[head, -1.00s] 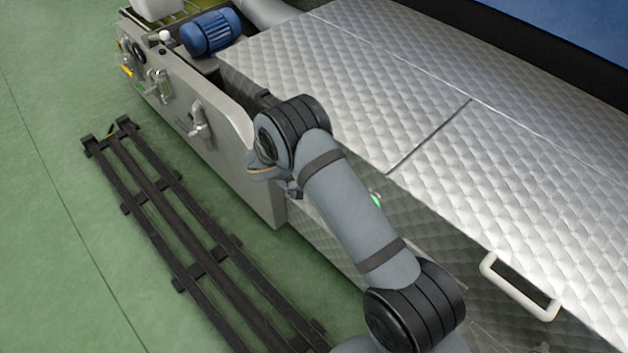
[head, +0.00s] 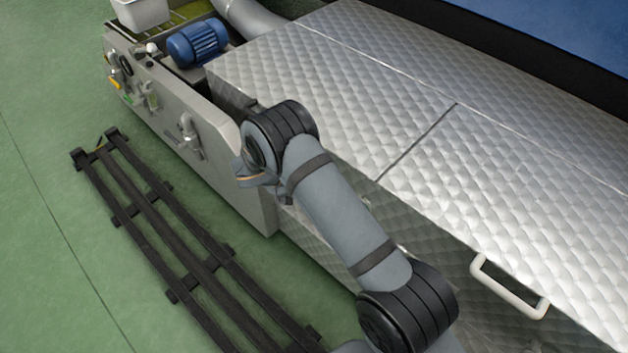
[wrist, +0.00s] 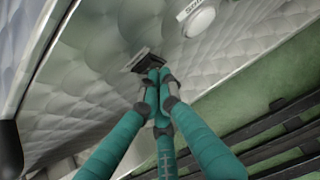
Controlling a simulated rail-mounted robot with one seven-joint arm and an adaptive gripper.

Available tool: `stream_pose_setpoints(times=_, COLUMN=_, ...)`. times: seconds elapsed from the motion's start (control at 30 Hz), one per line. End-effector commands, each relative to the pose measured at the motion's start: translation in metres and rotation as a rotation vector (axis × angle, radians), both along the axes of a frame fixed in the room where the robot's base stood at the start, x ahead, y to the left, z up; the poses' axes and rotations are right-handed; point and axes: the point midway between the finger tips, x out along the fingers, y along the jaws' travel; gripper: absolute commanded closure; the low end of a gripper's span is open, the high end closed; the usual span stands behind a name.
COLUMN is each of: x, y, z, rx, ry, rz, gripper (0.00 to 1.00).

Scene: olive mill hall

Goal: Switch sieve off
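In the wrist view a small black switch (wrist: 147,61) sits on the quilted metal panel. My gripper (wrist: 156,74) has its teal fingers drawn together, with the tips right at the switch's lower edge. They seem to touch it, and they hide part of it, so its position is hard to read. Beside it is a round whitish lamp (wrist: 199,21) that shows no colour, under a small label (wrist: 188,8) too blurred to read. In the head view my arm hides the gripper and the switch.
A quilted metal cover (head: 330,85) with a white handle (head: 508,287) lies right of my arm. A grey machine body (head: 215,150) with valves and a blue motor (head: 198,43) stands at upper left. Dark rails (head: 165,215) lie on the open green floor (head: 45,260).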

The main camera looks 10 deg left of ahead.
Motion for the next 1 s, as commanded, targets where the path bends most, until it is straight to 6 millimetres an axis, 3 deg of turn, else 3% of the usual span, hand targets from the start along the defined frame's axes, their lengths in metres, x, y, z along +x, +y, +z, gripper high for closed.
stream_pose_setpoints(times=0.17, x=-0.008, y=0.005, z=-0.001, rx=-0.001, ry=0.001, rz=0.002, gripper=1.0)
stream_pose_setpoints(times=0.33, x=-0.033, y=0.018, z=-0.005, rx=-0.002, ry=0.001, rz=-0.001, gripper=1.0)
stream_pose_setpoints(times=0.7, x=-0.084, y=0.047, z=0.044, rx=0.0, ry=0.0, rz=-0.004, gripper=1.0)
stream_pose_setpoints(times=1.0, x=-0.1, y=0.056, z=0.057, rx=0.0, ry=0.0, rz=-0.006, gripper=1.0)
